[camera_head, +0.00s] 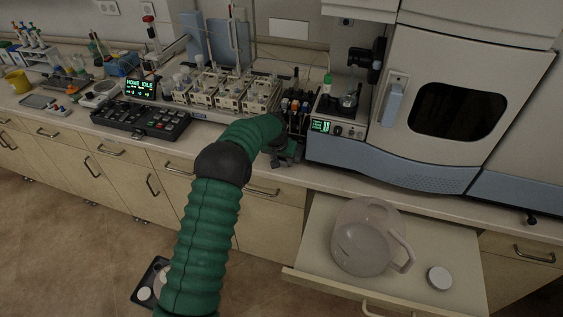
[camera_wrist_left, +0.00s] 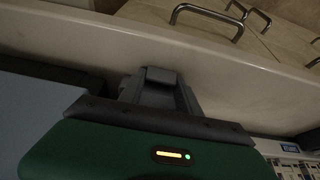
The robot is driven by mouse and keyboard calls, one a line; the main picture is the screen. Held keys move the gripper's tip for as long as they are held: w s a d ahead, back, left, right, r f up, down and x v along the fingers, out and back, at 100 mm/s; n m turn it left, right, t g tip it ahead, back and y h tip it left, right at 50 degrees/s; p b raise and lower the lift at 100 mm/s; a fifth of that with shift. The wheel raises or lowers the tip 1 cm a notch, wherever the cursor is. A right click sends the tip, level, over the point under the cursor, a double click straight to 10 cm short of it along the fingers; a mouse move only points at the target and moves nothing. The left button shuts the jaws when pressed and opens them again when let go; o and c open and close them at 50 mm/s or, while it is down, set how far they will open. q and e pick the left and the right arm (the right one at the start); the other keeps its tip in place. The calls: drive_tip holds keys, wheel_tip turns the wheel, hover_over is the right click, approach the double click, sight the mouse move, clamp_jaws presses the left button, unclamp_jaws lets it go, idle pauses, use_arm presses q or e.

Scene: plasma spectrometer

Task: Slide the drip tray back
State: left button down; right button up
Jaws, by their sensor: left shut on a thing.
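My left arm reaches in from the bottom of the head view, and its gripper (camera_head: 285,157) is at the bench's front edge, below the small dark pump unit (camera_head: 297,103). In the left wrist view the grey fingers (camera_wrist_left: 155,88) are close together against the pale bench edge. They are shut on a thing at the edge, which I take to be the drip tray. The tray itself is mostly hidden by the gripper and arm, so I cannot make out its outline. My right gripper is in neither view.
The spectrometer (camera_head: 397,158) stands right of the gripper. Left are the rack of modules (camera_head: 222,88) and a black control box (camera_head: 140,118).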

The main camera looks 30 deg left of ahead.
use_arm(q)
drive_tip(key=shift+w+d, duration=0.2)
drive_tip(key=shift+d, duration=0.1)
drive_tip(key=c, duration=0.8)
unclamp_jaws()
drive_tip(key=shift+r, duration=0.1)
drive_tip(key=shift+o, duration=0.2)
drive_tip(key=shift+a, duration=0.15)
drive_tip(key=shift+s, duration=0.1)
drive_tip(key=v, duration=1.7)
drive_tip(key=s+d+f+m, duration=0.1)
drive_tip(key=s+d+f, duration=0.3)
drive_tip(key=s, duration=0.5)
drive_tip(key=s+d+f+m+g, duration=0.1)
drive_tip(key=s+d+f, duration=0.3)
drive_tip(key=s+d, duration=0.3)
drive_tip(key=s+d+f+h, duration=0.1)
drive_tip(key=s+d+f, duration=0.3)
drive_tip(key=s, duration=0.7)
drive_tip(key=shift+s+d+f+m+g+b, duration=0.25)
drive_tip(key=shift+d+m+g+b, duration=0.15)
drive_tip(key=shift+d, duration=0.85)
